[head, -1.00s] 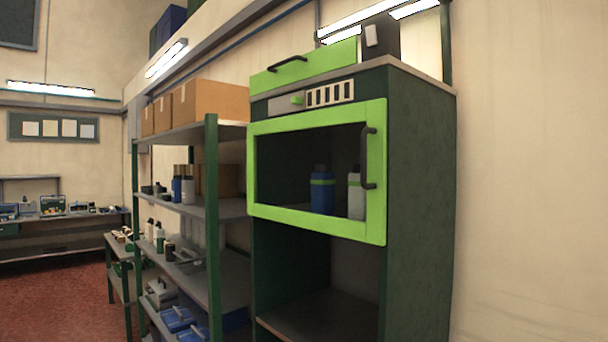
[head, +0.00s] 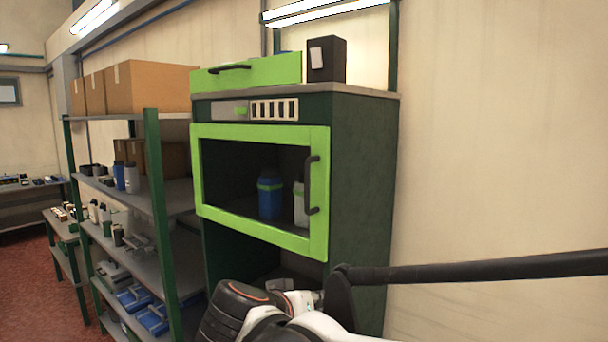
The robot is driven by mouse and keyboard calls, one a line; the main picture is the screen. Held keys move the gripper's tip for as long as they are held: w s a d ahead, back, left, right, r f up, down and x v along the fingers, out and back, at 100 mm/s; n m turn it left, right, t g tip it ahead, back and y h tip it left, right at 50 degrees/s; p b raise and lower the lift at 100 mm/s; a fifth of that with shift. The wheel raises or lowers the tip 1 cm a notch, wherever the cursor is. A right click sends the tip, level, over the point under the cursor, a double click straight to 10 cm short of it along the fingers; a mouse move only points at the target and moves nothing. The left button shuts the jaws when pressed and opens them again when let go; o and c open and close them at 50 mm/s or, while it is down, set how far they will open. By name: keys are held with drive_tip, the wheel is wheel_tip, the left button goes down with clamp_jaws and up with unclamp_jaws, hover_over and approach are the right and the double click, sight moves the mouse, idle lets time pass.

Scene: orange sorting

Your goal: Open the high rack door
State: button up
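The rack is a tall dark green cabinet (head: 362,185) in the middle of the head view. Its large door (head: 318,240) has a bright green frame around a clear pane and appears shut. A dark vertical handle (head: 313,185) is on the door's right side. Above it is a narrower green panel (head: 262,74) with a dark horizontal handle (head: 228,69). A blue bottle (head: 270,198) and a white bottle (head: 300,206) show through the pane. My arm's black and white links enter at the bottom, in front of the cabinet's lower part. I cannot make out my gripper's fingers.
A green-posted shelf (head: 165,225) with cardboard boxes (head: 148,87) and bottles stands left of the cabinet. A dark box (head: 326,60) sits on the cabinet top. The wall on the right is bare. The lower cabinet bay is open, partly hidden by my arm.

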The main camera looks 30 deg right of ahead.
sight(306, 173)
drive_tip(key=w+a+r+m+t+h+p, duration=0.1)
drive_tip(key=w+a+r+m+h+p, duration=0.2)
drive_tip(key=r, duration=0.8)
drive_tip(key=w+a+r+m+t+h+p, duration=0.1)
drive_tip(key=w+r+m+t+h+p, duration=0.15)
drive_tip(key=r+p, duration=0.6)
drive_tip(key=shift+n+g, duration=0.25)
drive_tip(key=shift+g, duration=0.1)
drive_tip(key=x, duration=0.4)
drive_tip(key=r+x, duration=0.1)
drive_tip(key=x, duration=0.4)
drive_tip(key=r+x, duration=0.1)
drive_tip(key=x, duration=0.4)
drive_tip(key=shift+w+r+b, duration=0.1)
drive_tip(key=shift+r+b, duration=0.15)
drive_tip(key=shift+b, duration=0.05)
clamp_jaws()
